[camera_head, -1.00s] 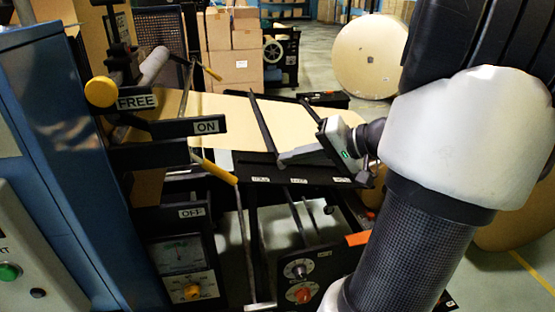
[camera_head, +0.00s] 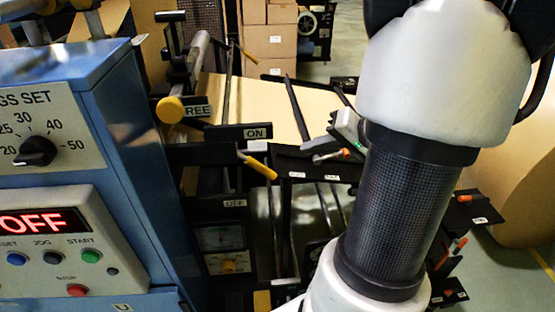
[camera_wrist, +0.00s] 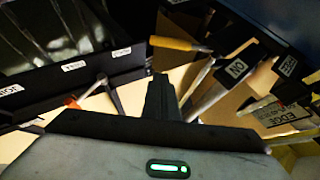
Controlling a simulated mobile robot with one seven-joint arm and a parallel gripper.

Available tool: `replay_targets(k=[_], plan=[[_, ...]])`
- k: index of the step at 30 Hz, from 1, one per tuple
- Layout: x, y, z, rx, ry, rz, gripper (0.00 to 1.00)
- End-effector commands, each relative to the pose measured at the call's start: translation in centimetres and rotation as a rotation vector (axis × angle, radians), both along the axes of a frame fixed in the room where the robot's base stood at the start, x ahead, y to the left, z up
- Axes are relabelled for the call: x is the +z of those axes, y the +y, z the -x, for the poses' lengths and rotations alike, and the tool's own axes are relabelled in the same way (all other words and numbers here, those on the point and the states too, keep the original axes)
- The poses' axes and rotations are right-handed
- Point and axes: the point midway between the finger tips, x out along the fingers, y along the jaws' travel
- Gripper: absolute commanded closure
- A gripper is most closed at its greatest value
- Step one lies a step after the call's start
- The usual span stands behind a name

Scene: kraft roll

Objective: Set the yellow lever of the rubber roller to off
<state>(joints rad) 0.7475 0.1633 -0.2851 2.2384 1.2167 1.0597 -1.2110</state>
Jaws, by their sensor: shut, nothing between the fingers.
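A yellow-handled lever (camera_head: 262,168) slants down to the right between an ON plate (camera_head: 257,132) above and an OFF plate (camera_head: 235,203) below. In the wrist view its yellow handle (camera_wrist: 178,44) lies beyond the fingers, with the ON plate (camera_wrist: 237,68) to its right. My gripper (camera_head: 308,144) is to the right of the lever in the head view, apart from it. Its dark fingers (camera_wrist: 161,95) are together and empty in the wrist view. No plate naming the rubber roller is readable.
A round yellow knob (camera_head: 170,109) is by the plate partly reading FREE. An orange-tipped handle (camera_head: 330,155) is close to the gripper in the head view. Black rails and brown paper surround the gripper. The blue cabinet (camera_head: 120,120) stands left.

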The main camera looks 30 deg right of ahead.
Motion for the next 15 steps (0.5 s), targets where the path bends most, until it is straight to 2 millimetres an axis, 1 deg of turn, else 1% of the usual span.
replay_targets(k=[12,15], plan=[[-5.2,2.9,-6.3,0.003,0.005,-0.005,1.0],[-6.4,4.0,-6.4,0.002,0.005,-0.006,1.0]])
